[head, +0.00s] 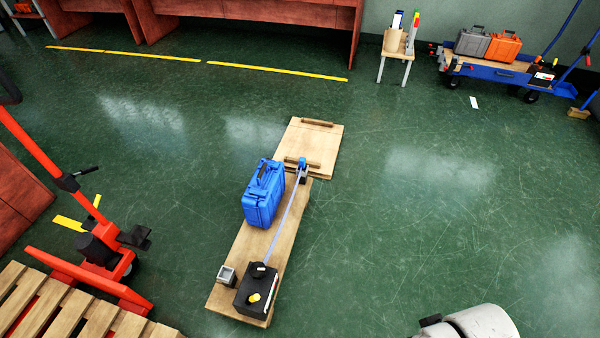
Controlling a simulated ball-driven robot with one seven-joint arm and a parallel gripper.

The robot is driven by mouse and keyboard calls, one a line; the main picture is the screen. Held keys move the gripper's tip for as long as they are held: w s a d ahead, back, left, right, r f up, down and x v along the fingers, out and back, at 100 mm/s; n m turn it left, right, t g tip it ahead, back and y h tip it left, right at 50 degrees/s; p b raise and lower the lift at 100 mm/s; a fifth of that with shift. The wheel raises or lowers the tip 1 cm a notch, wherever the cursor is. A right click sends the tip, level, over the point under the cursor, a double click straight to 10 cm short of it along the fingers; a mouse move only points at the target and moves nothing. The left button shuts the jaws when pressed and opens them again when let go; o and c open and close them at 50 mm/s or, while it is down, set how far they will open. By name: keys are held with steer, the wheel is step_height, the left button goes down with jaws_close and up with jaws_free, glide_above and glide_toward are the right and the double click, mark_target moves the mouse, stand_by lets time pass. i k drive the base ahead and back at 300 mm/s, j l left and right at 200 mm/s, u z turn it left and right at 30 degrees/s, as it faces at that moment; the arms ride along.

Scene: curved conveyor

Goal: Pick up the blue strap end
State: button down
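A pale blue strap (284,218) runs along a long wooden board on the floor. Its far end carries a small bright blue piece with dark parts, the blue strap end (303,164), near the board's upper right edge. A blue hard case (263,196) stands just left of the strap. A white rounded part of my own body shows at the bottom right edge. My gripper's fingers are not in view, and nothing is seen touching the strap end.
The long wooden board (240,252) also bears a small grey open box (227,275). A second board (318,145) with two handles lies beyond it. A red lifter (95,255) and a wooden pallet (60,308) are at left. Green floor (430,215) is clear at right.

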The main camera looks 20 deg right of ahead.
mark_target(302, 161)
steer(key=i+l, duration=0.4)
steer(key=i, duration=0.15)
steer(key=i+l, duration=0.1)
steer(key=i, duration=0.4)
steer(key=i+l+u, duration=0.1)
steer(key=i, duration=0.4)
steer(key=i+l, duration=0.15)
steer(key=i, duration=0.35)
steer(key=i+l+u, duration=0.1)
steer(key=i, duration=0.4)
